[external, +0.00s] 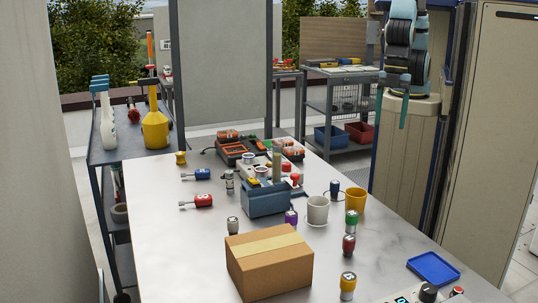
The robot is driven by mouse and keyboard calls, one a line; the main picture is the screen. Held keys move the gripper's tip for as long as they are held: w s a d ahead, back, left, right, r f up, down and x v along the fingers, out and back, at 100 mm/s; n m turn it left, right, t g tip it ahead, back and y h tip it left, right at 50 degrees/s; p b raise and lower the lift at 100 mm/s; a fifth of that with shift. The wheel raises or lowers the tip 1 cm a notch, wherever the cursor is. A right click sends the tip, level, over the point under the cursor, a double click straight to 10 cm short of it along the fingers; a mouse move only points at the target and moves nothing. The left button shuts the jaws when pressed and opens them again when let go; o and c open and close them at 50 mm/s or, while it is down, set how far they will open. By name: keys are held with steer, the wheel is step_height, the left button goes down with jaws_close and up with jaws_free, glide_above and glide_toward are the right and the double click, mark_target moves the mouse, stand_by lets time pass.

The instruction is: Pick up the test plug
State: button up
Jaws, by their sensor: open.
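Several small plug-like cylinders stand on the metal table (170,255); I cannot tell which is the test plug. One has a green cap (351,222), one is red (348,245), one has a yellow cap (348,286) and one has a dark blue top (335,188). Two plain silver ones stand further left, one at the back (229,181) and one nearer the box (233,226). My gripper (392,106) hangs open and empty at the upper right, pointing down, with teal fingers. In the picture it is above and right of the table items, apart from them.
A cardboard box (269,262), a blue toolbox (266,200), a white cup (317,210) and a yellow cup (355,198) crowd the table's middle. A blue tray (433,268) lies at right. A tall cabinet (490,130) stands beside my arm. The table's left front is clear.

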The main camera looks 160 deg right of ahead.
steer(key=w+d+f+m+b, duration=0.2)
steer(key=d+f+m+b, duration=0.1)
steer(key=d+f+b, duration=0.3)
steer(key=m+g+b, duration=0.2)
steer(key=m+b, duration=0.1)
steer(key=b, duration=0.6)
glide_above(335, 182)
steer(key=f, duration=0.5)
steer(key=shift+s+a+f, duration=0.1)
steer(key=shift+a+f, duration=0.1)
steer(key=shift+f, duration=0.2)
steer(key=shift+d+f+p, duration=0.15)
steer(key=shift+f+p, duration=0.35)
steer(key=shift+f, duration=2.1)
steer(key=shift+d+f+p, duration=0.1)
steer(key=shift+f+p, duration=0.4)
steer(key=shift+f, duration=2.1)
jaws_close()
